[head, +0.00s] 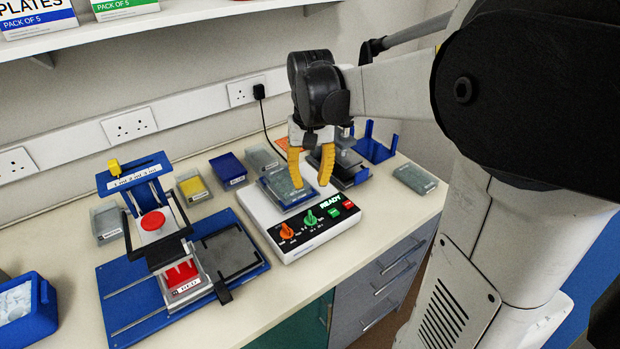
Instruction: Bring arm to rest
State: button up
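My gripper (310,170) has yellow fingers that point down over the white control box with the "READY" display (270,238). The two fingers are spread apart with a gap between them. I see nothing held between the fingers. I cannot tell whether a fingertip touches the plate or the box. My arm reaches in from the right.
A blue pipetting stand (130,313) with a red button stands left on the bench. Several small boxes, including a yellow one (193,186) and a blue one (229,169), lie behind. A grey box (415,179) lies at right. A shelf (170,17) hangs above. A blue tub (38,318) stands front left.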

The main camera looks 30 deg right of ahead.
dwell(0.5)
jog(key=s+a+n+t+b, duration=0.1)
jog(key=s+a+n+t, duration=0.3)
jog(key=s+a+t, duration=0.3)
jog(key=s+a, duration=0.4)
jog(key=a, duration=0.2)
jog(key=shift+a+f+n+b, duration=0.2)
jog(key=shift+n+b, duration=0.1)
jog(key=shift+b, duration=0.1)
